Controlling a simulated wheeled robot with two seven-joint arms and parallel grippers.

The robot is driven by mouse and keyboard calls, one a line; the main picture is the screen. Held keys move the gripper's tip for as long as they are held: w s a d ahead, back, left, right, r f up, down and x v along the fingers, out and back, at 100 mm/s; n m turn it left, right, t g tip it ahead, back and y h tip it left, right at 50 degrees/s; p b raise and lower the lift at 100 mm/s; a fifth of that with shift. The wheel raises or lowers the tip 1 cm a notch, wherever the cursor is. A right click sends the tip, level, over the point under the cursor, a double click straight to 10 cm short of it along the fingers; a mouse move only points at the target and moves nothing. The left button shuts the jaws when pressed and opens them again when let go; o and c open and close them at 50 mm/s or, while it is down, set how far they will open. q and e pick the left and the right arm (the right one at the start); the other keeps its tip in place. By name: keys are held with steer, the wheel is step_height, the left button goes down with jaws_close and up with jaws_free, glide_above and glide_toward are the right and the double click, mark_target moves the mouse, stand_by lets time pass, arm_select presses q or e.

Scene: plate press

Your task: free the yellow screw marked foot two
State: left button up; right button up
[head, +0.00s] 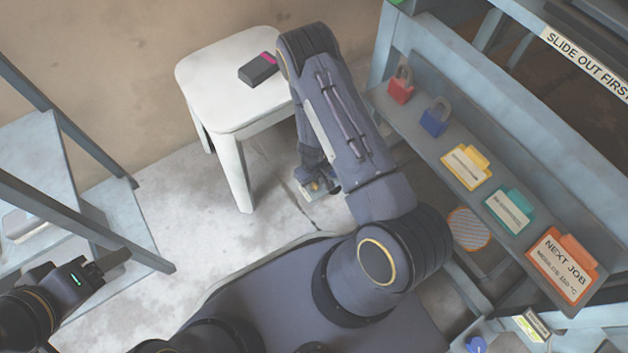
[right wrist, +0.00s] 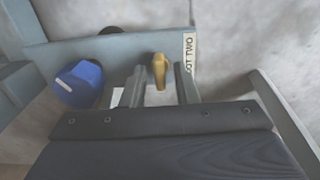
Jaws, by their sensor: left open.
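The yellow screw (right wrist: 160,70), with a wing-like head, sits on a grey-blue metal bar (right wrist: 60,52) in the right wrist view. A white label reading "OOT TWO" (right wrist: 189,55), its start cut off, is just right of it. My right gripper (right wrist: 160,88) is open with one finger on each side of the screw; a small gap shows on both sides. In the head view my right gripper (head: 320,183) is low beside the white stool, mostly hidden by my arm. My left gripper (head: 112,265) is open and empty at the lower left.
A blue knob (right wrist: 78,82) is on the same bar, left of the screw. A white stool (head: 215,80) carries a dark block with a pink part (head: 259,69). A shelf at right holds padlocks (head: 434,117) and coloured tags (head: 466,166). A metal rack (head: 70,180) stands at left.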

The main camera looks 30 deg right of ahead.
jaws_close()
steer(key=shift+n, duration=0.3)
steer(key=n, duration=0.7)
steer(key=shift+n+b, duration=0.3)
steer(key=shift+b, duration=0.05)
steer(key=n, duration=0.9)
steer(key=shift+n, duration=0.5)
